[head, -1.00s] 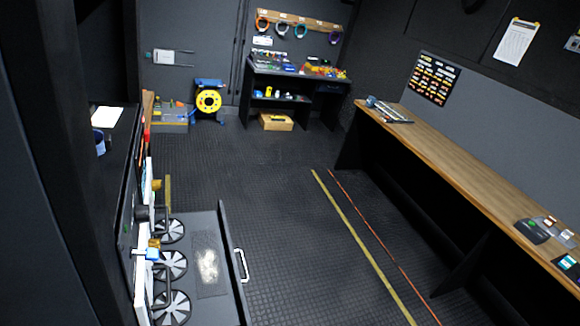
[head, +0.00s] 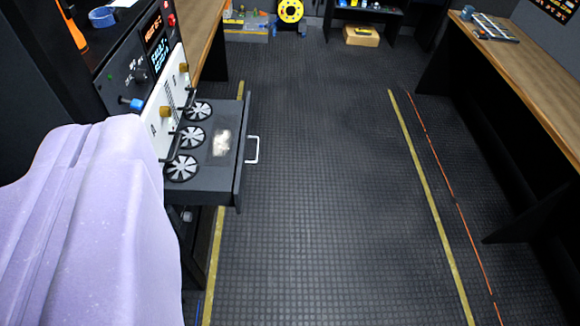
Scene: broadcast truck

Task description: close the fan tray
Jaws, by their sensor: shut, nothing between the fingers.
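The fan tray (head: 242,165) is pulled out to the right from the equipment rack (head: 140,50) at the left of the head view. It is a dark drawer with three round grey-and-black fans (head: 192,138) in a row along its inner side. A pale fluffy patch (head: 221,143) lies on the tray floor beside the fans. A silver handle (head: 254,149) is on the tray's front panel. My gripper is not in view. A large pale lavender shape covers the lower left and hides part of the rack.
The rack face has knobs, a blue lever (head: 131,103) and a lit display (head: 157,45). The floor right of the tray is clear, with yellow and orange lines (head: 425,180). A wooden counter (head: 520,75) runs along the right. A cardboard box (head: 361,36) lies at the back.

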